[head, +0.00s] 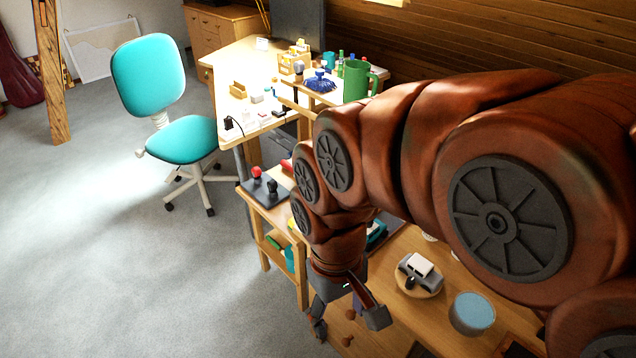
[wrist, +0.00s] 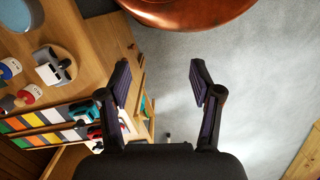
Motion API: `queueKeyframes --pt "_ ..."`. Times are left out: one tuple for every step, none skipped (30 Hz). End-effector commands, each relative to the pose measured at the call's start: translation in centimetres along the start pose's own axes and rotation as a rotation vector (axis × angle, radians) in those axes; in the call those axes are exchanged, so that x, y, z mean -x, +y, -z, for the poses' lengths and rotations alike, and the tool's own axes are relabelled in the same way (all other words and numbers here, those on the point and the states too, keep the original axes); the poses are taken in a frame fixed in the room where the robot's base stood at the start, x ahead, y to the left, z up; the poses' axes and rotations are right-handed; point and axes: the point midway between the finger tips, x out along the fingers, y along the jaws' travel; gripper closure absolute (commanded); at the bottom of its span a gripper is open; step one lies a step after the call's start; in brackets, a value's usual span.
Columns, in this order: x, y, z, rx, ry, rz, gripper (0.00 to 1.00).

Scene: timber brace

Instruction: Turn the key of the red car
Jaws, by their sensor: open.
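My gripper (head: 348,320) hangs at the end of my arm beside the wooden workbench, with its fingers apart and nothing between them. In the wrist view my gripper (wrist: 163,80) is also open, its two fingers over grey floor and to the right of the bench. A small red shape (head: 287,165) shows on the low stand beside my arm in the head view, too hidden to name. A teal toy-like object (wrist: 85,112) sits by coloured squares in the wrist view.
A black box with red and black knobs (head: 265,188) stands on the low stand. A blue-topped round container (head: 472,313) and a round board with a grey-white device (head: 419,275) are on the bench. A teal chair (head: 180,138) stands left. The floor (head: 110,250) is open.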

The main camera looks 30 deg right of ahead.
Motion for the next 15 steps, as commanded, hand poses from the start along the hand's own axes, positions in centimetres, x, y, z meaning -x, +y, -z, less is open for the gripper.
queueKeyframes --pt "0.4 0.2 0.8 0.000 0.003 0.001 0.27" --pt "0.7 0.3 1.4 0.003 0.006 0.002 0.27" --pt "1.0 0.5 2.3 0.005 0.010 0.003 0.27" --pt "1.2 0.6 3.0 0.007 0.010 0.004 0.27" --pt "1.4 0.8 3.6 0.011 0.011 0.005 0.27" --pt "1.7 1.0 4.5 0.016 0.014 0.006 0.27" --pt "1.9 1.2 5.2 0.019 0.018 0.007 0.27" --pt "2.1 1.4 6.0 0.023 0.021 0.007 0.27" --pt "2.4 1.7 7.0 0.027 0.024 0.008 0.27" --pt "2.5 1.9 7.6 0.031 0.027 0.008 0.27" --pt "2.7 2.2 8.3 0.034 0.029 0.009 0.27" --pt "2.9 2.5 9.2 0.038 0.032 0.009 0.27" --pt "3.0 2.8 9.9 0.042 0.034 0.009 0.27" --pt "3.1 3.1 10.7 0.045 0.038 0.009 0.27" --pt "3.4 3.5 11.6 0.049 0.043 0.009 0.27"
